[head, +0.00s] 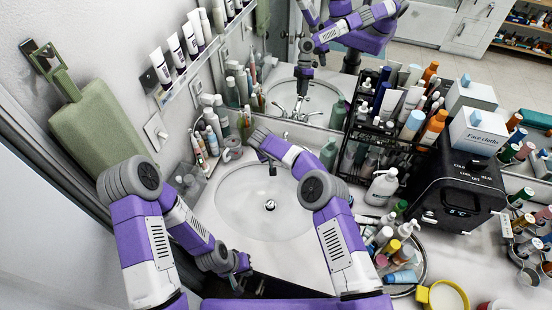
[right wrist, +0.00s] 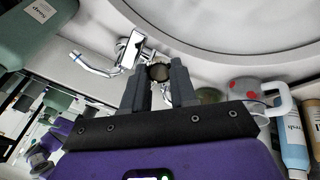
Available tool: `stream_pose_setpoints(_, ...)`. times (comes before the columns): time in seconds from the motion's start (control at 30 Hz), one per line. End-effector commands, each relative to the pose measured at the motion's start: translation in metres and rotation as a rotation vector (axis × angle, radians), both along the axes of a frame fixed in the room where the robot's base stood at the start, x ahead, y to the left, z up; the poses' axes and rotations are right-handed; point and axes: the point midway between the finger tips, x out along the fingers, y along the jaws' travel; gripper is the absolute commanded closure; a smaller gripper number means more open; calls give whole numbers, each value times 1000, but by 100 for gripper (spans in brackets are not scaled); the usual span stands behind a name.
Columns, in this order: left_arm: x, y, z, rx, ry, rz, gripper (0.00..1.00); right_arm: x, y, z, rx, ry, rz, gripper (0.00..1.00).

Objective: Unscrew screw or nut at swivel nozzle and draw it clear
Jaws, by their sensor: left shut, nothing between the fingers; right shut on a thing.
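In the right wrist view a chrome tap (right wrist: 132,50) stands at the basin rim, with a thin chrome arm running left. My right gripper (right wrist: 160,84) is beside it, its two fingers shut on a small dark round piece (right wrist: 159,72) that looks like the nut. I cannot tell whether the piece still touches the tap's fitting. In the head view my right forearm reaches over the back of the basin (head: 235,205), and the arm largely hides the tap there. My left gripper (head: 239,274) is shut and empty, low at the basin's front left.
A white soap bottle (head: 383,188), a black bottle rack (head: 375,135) and a black box (head: 458,190) stand to the right. A round tray of tubes lies in front of them. Bottles crowd the left back corner. A red-dotted mug (right wrist: 248,90) is near my right gripper.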

Motion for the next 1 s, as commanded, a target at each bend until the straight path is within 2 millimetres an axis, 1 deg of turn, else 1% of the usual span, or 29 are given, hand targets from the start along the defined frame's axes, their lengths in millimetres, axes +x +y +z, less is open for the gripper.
stream_pose_setpoints(0.17,0,0,0,0,0,0,100,0,0,-1,-6,4,11,100)
stream_pose_setpoints(0.27,0,0,0,0,0,0,100,-1,1,-1,-51,19,91,100)
stream_pose_setpoints(0.4,0,0,2,0,0,0,100,-1,1,-1,-144,49,262,100)
stream_pose_setpoints(0.53,0,0,3,0,0,0,100,-1,1,-1,-201,67,366,100)
stream_pose_setpoints(0.8,0,0,2,0,0,0,100,-1,1,-1,-213,71,388,100)
stream_pose_setpoints(0.83,0,0,2,0,0,0,100,-1,1,-1,-213,71,388,69)
stream_pose_setpoints(1.0,0,0,2,0,0,0,100,-1,1,-1,-213,70,387,43)
